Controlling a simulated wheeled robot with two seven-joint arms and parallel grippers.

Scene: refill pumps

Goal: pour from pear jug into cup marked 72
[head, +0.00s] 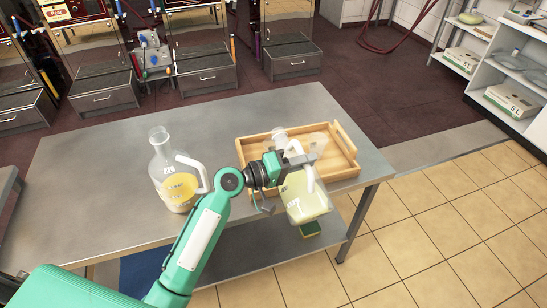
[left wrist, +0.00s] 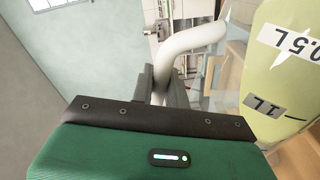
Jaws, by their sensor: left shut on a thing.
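My left gripper (head: 308,156) is shut on the white handle of a clear jug (head: 308,204) with pale yellow-green liquid. The jug is held at the front edge of the table, by the wooden tray, leaning a little with its neck toward the upper left. Its label is too small to read. In the left wrist view the white handle (left wrist: 192,40) sits between the jaws, and the jug (left wrist: 285,75) shows volume marks at the right. A second jug (head: 172,180) with deeper yellow liquid stands upright at the left of the table. I cannot make out a cup marked 72.
The wooden tray (head: 347,143) lies on the right of the steel table (head: 110,150), partly behind my gripper. Something clear inside it is hard to make out. A sponge (head: 310,229) lies on the lower shelf. The table's left part is clear. Dispensers with drawers (head: 205,75) stand behind.

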